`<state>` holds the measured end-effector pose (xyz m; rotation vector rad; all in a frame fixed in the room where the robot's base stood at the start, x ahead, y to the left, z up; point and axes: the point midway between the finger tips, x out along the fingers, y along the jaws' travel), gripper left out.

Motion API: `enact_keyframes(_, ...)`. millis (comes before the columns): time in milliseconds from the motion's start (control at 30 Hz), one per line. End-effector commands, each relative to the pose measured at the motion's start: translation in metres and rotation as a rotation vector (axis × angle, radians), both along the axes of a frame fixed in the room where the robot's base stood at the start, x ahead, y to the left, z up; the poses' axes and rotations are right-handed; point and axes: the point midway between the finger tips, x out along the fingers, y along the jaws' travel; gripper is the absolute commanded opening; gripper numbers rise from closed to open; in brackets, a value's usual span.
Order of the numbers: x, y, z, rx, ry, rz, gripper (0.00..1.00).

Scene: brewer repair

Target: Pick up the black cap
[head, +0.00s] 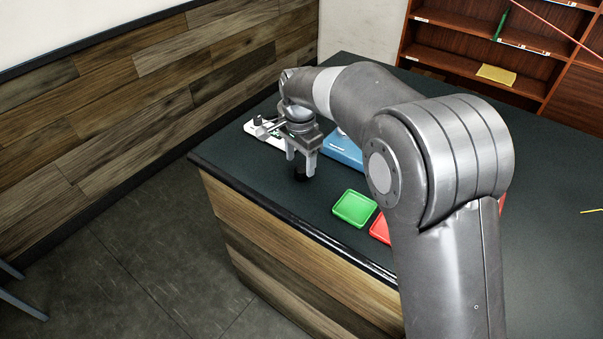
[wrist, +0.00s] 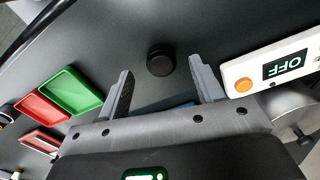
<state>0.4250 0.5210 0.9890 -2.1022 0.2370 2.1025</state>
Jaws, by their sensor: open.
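The black cap (wrist: 160,61) is a small round dark piece on the dark tabletop. In the wrist view it lies ahead of my gripper (wrist: 161,86), between the lines of the two open fingers and just beyond their tips. In the head view the cap (head: 300,174) shows as a dark shape low between the fingers of my gripper (head: 301,168). My gripper is open and empty, pointing down at the cap. I cannot tell from these views exactly how far the fingertips are above the table.
A green tray (head: 354,208) and a red tray (head: 380,229) lie right of the cap, near the table's front edge. A blue object (head: 343,151) is behind. A white device with an OFF display (wrist: 277,72) lies beside the gripper. The dark tabletop (head: 240,166) around the cap is bare.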

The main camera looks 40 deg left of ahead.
Motion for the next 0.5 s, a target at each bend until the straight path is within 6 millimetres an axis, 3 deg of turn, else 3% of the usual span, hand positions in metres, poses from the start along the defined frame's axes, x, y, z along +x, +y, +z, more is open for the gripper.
enact_keyframes(200, 0.001, 0.000, -0.031, -0.002, 0.001, 0.000, 0.61)
enact_keyframes(500, 0.002, 0.000, -0.035, 0.000, 0.000, 0.000, 0.61)
